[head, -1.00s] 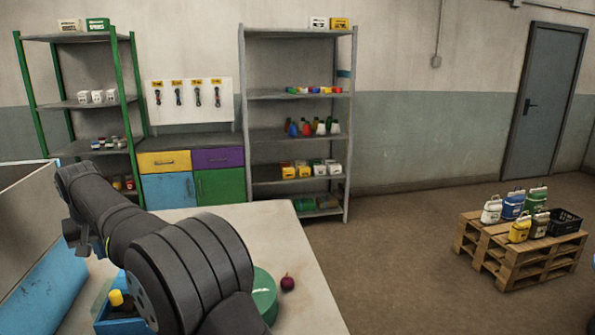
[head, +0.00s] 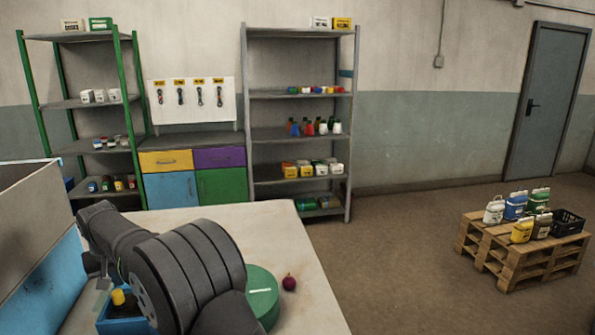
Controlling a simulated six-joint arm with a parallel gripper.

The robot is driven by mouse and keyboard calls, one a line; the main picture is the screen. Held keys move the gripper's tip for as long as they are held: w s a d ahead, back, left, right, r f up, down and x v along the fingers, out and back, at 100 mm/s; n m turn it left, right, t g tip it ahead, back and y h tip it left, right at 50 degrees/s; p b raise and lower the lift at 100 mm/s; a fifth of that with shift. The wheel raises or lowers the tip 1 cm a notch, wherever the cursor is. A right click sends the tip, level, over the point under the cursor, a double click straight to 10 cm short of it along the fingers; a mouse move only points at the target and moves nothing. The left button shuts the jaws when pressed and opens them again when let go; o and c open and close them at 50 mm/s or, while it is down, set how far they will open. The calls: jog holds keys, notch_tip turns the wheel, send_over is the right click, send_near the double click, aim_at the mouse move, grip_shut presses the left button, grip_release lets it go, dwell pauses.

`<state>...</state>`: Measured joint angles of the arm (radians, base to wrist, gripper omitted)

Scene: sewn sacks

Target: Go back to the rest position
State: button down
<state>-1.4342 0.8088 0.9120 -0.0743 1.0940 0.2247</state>
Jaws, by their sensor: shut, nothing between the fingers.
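My arm reaches up and left from the bottom of the head view over the pale table (head: 310,285). My gripper (head: 93,266) shows only as a small dark part below the wrist, at the left beside the blue-and-grey box wall. It is shut and holds nothing. Most of it is hidden behind the wrist and forearm.
A blue bin (head: 122,318) with a yellow-capped item stands close to my arm. A green round lid (head: 263,292) and a dark red ball-shaped item (head: 289,283) are right of the arm. A tall blue-and-grey box (head: 40,255) borders the left.

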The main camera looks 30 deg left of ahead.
jog(key=w+a, duration=0.6)
jog(key=shift+w+a, duration=0.25)
jog(key=shift+w, duration=0.05)
jog(key=shift+w+a, duration=0.3)
jog(key=shift+a, duration=0.6)
jog(key=shift+w+a, duration=0.3)
jog(key=shift+a, duration=0.6)
jog(key=shift+v, duration=2.15)
